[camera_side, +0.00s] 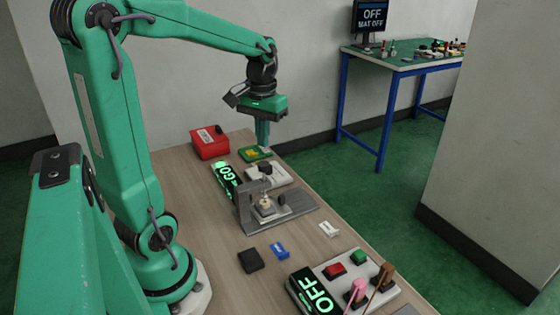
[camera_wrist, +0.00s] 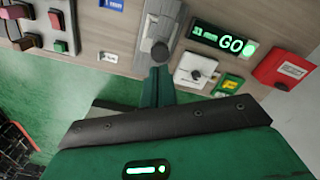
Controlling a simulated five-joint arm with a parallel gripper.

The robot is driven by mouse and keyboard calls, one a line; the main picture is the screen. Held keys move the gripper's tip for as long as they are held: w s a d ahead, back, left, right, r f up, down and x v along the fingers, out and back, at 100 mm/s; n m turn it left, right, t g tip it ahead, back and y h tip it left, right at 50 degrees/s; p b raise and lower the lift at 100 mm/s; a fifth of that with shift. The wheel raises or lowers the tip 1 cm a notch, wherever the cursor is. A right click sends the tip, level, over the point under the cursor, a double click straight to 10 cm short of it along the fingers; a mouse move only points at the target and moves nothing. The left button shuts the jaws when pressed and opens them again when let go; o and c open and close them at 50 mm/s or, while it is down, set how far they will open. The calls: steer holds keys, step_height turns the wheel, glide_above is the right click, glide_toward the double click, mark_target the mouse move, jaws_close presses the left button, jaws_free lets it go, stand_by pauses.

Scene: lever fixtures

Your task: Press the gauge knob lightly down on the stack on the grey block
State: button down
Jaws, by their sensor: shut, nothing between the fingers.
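The grey gauge stand (camera_side: 244,204) is upright on the wooden bench, with a dark knob (camera_side: 265,168) on top. A small pale stack (camera_side: 265,202) sits on the grey block (camera_side: 268,213) under the stand's arm. In the wrist view the gauge (camera_wrist: 165,18) shows from above, with a dark round part (camera_wrist: 159,51) near my fingertips; the stack cannot be made out there. My gripper (camera_side: 264,147) is shut and empty, pointing down. In the side view it is above and behind the gauge, apart from it. Its fingers show in the wrist view (camera_wrist: 157,72).
A lit GO display (camera_side: 226,178), a white fixture (camera_side: 268,175), a yellow-green piece (camera_side: 254,154) and a red box (camera_side: 210,142) stand behind the gauge. A panel with buttons and levers (camera_side: 350,276) and an OFF display (camera_side: 313,293) are in front.

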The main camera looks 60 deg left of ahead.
steer(key=shift+r, duration=1.65)
steer(key=s+d+m+t, duration=0.2)
steer(key=s+d+m, duration=0.1)
steer(key=d, duration=0.4)
steer(key=s+d+m+t, duration=0.3)
steer(key=s+d, duration=0.1)
steer(key=d, duration=0.3)
steer(key=shift+s+f+t, duration=0.3)
steer(key=shift+f, duration=0.15)
stand_by(0.8)
